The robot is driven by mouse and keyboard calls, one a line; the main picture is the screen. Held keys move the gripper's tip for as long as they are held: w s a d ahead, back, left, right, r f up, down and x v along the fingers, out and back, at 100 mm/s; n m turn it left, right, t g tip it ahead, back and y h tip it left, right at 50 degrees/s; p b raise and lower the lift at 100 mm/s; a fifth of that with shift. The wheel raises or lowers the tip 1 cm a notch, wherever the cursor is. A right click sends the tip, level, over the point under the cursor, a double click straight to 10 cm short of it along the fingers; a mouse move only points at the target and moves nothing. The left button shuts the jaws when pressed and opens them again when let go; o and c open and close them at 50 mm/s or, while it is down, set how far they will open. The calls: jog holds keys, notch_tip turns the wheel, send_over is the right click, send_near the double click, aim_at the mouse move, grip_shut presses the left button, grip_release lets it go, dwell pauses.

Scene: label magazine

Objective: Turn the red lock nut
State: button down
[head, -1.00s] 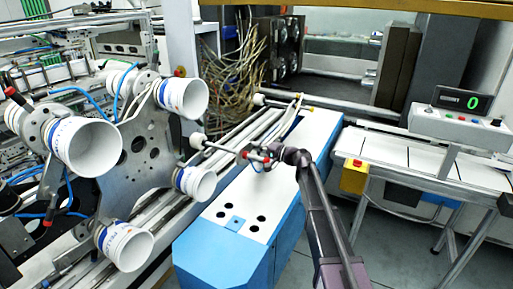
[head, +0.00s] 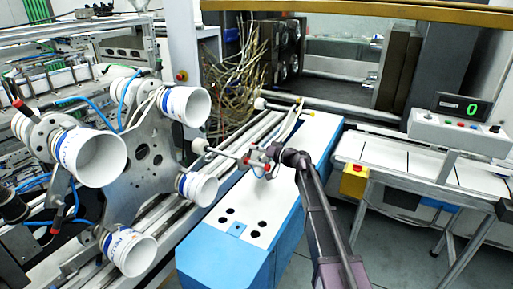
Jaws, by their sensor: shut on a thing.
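My gripper (head: 260,161) is at the end of my dark arm, above the white top of the blue cabinet. It is small in the head view and looks closed around a small red part, the red lock nut (head: 247,160), at the right end of a thin grey rod (head: 222,153).
A carrier wheel with several white cups (head: 91,156) stands at the left. The blue cabinet (head: 222,262) is under my arm. A panel with a green 0 display (head: 461,106) and a table (head: 390,160) with a yellow box (head: 355,176) are at the right.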

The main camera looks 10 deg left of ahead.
jog(key=shift+s+a+r+n+p, duration=0.2)
jog(key=shift+s+n, duration=0.4)
jog(key=shift+n, duration=0.7)
jog(key=shift+s+a+r+n+p, duration=0.2)
jog(key=shift+s+n, duration=0.35)
jog(key=shift+n, duration=0.75)
jog(key=shift+s+a+r+n+p, duration=0.2)
jog(key=shift+s+n, duration=0.4)
jog(key=shift+n, duration=0.7)
jog(key=c, duration=0.7)
grip_release()
jog(key=shift+v, duration=5.95)
